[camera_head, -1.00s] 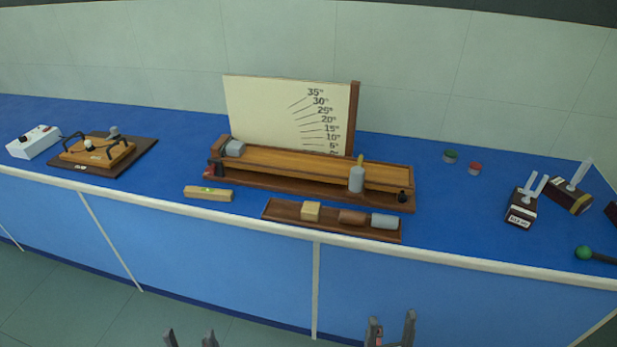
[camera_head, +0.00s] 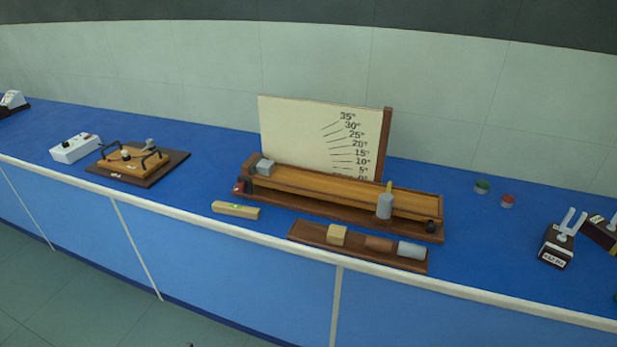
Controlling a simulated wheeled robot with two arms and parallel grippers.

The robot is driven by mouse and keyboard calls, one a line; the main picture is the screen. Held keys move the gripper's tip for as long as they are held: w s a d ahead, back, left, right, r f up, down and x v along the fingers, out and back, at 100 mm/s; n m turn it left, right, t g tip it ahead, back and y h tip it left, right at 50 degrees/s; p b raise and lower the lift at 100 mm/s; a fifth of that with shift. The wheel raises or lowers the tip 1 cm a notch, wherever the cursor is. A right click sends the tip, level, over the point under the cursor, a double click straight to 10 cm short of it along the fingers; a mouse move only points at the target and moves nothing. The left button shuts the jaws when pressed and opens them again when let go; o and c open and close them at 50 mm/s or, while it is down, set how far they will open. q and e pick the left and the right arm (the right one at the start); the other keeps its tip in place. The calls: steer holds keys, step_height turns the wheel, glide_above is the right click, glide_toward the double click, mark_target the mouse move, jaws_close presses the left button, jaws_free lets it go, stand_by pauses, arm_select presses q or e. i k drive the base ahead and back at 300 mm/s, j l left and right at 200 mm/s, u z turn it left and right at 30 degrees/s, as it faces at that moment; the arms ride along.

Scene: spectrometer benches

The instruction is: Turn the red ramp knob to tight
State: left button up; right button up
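The wooden ramp (camera_head: 340,188) lies on the blue bench in front of an angle board (camera_head: 310,130). The red knob (camera_head: 239,187) is small and sits at the ramp's left end, low on the base; its setting is too small to read. A black knob (camera_head: 431,226) sits at the right end. A grey block (camera_head: 265,167) rests at the ramp's left end, and a grey cylinder (camera_head: 384,206) stands near its right end. Only a sliver of my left gripper (camera_head: 189,345) shows at the bottom edge, well short of the bench. My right gripper is out of view.
A spirit level (camera_head: 236,210) and a tray (camera_head: 310,238) with several blocks lie in front of the ramp. A wooden board device (camera_head: 135,160) and a white box (camera_head: 75,148) stand left. Green (camera_head: 482,187) and red (camera_head: 508,201) pots and dark stands (camera_head: 556,247) are right.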

mark_target(239, 187)
steer(key=i+l+u, duration=0.1)
steer(key=i+u, duration=0.4)
steer(key=u, duration=1.15)
